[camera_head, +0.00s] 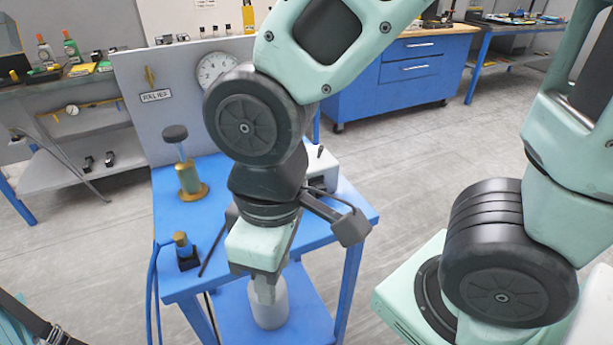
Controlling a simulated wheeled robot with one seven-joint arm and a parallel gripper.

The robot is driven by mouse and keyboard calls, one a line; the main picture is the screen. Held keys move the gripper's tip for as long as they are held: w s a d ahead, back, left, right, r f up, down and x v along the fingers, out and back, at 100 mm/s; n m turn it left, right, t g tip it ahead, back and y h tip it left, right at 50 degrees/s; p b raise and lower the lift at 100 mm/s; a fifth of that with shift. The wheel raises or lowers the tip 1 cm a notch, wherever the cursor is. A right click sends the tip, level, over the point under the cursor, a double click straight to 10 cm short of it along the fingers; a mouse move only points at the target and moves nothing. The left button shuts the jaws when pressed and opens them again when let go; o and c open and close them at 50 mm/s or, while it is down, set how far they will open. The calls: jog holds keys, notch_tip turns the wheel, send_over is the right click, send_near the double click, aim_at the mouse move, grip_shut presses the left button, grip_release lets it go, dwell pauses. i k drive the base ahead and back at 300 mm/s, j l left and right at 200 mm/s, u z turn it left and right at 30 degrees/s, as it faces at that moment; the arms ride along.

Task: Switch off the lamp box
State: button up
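A pale box (325,168) with a small dark stub on top stands on the blue table, towards its back right. It looks like the lamp box. My wrist and a dark bracket on it hide much of its left and front, so its switch and lamp state cannot be made out. My gripper (265,292) points down in front of the box, nearer the camera, near the table's front edge. It is apart from the box, and nothing shows held in it. Its fingers show as one narrow grey piece, so their opening is unclear.
The blue table (221,259) carries a brass valve with a dark knob (189,180) and a brass fitting on a black block (186,252). A grey panel (158,120) with a gauge (215,69) stands behind. A pale cylinder (270,312) stands on the lower shelf.

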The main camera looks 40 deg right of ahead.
aim_at(327, 166)
jog(key=k+l+z, duration=0.1)
jog(key=z, duration=0.35)
jog(key=l+z, duration=0.15)
jog(key=z, duration=0.35)
jog(key=l+z, duration=0.2)
jog(key=z, duration=0.25)
jog(key=k, duration=0.05)
